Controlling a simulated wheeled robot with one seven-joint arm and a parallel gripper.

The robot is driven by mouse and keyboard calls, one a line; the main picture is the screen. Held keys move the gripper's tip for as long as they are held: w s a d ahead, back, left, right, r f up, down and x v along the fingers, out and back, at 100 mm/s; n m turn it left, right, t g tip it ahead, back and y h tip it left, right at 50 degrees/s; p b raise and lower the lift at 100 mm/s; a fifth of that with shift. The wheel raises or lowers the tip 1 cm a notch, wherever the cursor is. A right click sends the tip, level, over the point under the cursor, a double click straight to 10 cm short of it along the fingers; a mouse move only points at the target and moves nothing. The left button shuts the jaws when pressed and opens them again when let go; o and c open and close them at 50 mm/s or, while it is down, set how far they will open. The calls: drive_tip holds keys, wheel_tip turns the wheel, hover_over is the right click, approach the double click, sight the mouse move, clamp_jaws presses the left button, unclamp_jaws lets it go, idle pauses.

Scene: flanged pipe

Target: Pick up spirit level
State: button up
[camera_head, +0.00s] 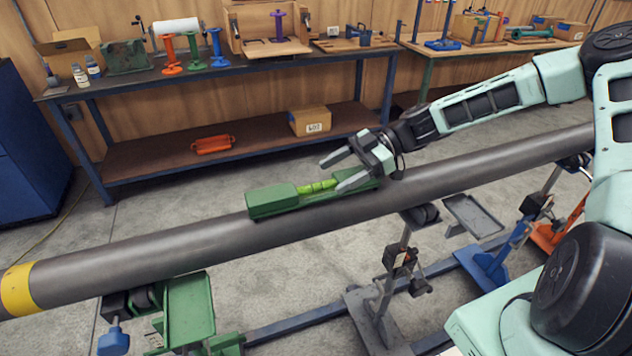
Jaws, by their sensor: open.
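The spirit level (273,201) is a green bar with a bright yellow-green vial section in its middle. It lies along the top of a long grey pipe (450,172) near the centre of the head view. My gripper (333,172) is at the level's right half, with its two fingers spread and pointing left. The nearer finger overlaps the level in the picture and hides part of its right half. The farther finger shows beyond the level. I cannot tell whether either finger touches it. Nothing shows held between the fingers.
Pipe stands with a green tray (190,308) and a grey tray (472,215) are below the pipe. A workbench (240,66) with spools and boxes runs behind. Its lower shelf holds an orange item (212,144) and a cardboard box (310,121). A blue cabinet (28,150) stands left.

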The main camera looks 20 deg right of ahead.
drive_tip(key=shift+a+f, duration=0.3)
drive_tip(key=shift+a, duration=0.2)
drive_tip(key=c, duration=1.4)
drive_tip(key=shift+r, duration=0.1)
